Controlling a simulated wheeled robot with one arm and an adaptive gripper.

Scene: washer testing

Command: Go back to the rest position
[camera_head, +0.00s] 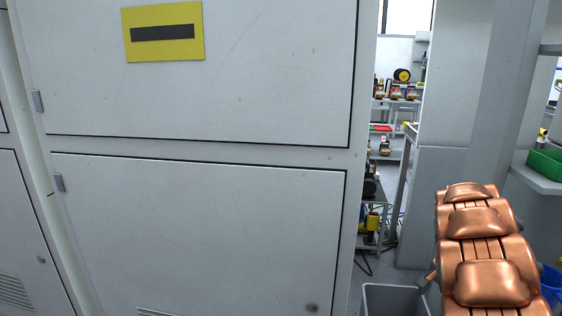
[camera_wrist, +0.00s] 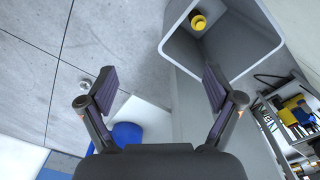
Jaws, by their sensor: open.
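My gripper (camera_wrist: 160,88) shows in the wrist view with its two dark fingers spread wide apart. Nothing is between them. It points down over a grey tiled floor (camera_wrist: 130,40), with an open grey bin (camera_wrist: 178,60) just beyond the right finger. A yellow round object (camera_wrist: 198,22) lies inside the bin. In the head view my copper-coloured arm reaches up from the lower right corner, and my gripper is not visible there.
A large white cabinet (camera_head: 200,220) with a yellow label (camera_head: 165,32) fills the left and middle. The grey bin (camera_head: 392,300) stands beside it. A green tray (camera_head: 546,163) lies on a right shelf. Blue containers show in the head view (camera_head: 552,285) and wrist view (camera_wrist: 127,133).

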